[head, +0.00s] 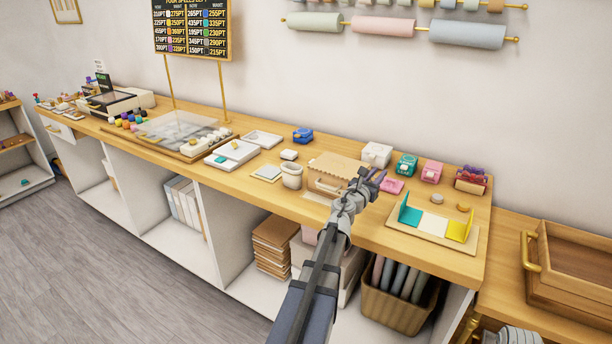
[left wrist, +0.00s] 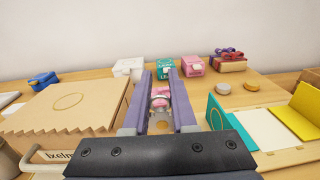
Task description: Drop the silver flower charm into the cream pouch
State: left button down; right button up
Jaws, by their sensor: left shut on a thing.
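My left gripper (head: 372,178) is over the counter, in front of the pink box. My right gripper does not show.
A teal, white and yellow folding board (head: 436,222) is to the right. Small boxes, including a teal one (head: 406,165), line the back.

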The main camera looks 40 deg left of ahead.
aim_at(288, 185)
jog(key=u, duration=1.6)
jog(key=i+j, duration=0.2)
jog(key=j, duration=0.2)
jog(key=i+j, duration=0.15)
jog(key=j, duration=0.15)
jog(key=i+j, duration=0.15)
jog(key=j, duration=0.15)
jog(key=i+j, duration=0.15)
jog(key=j, duration=0.15)
jog(key=z, duration=1.65)
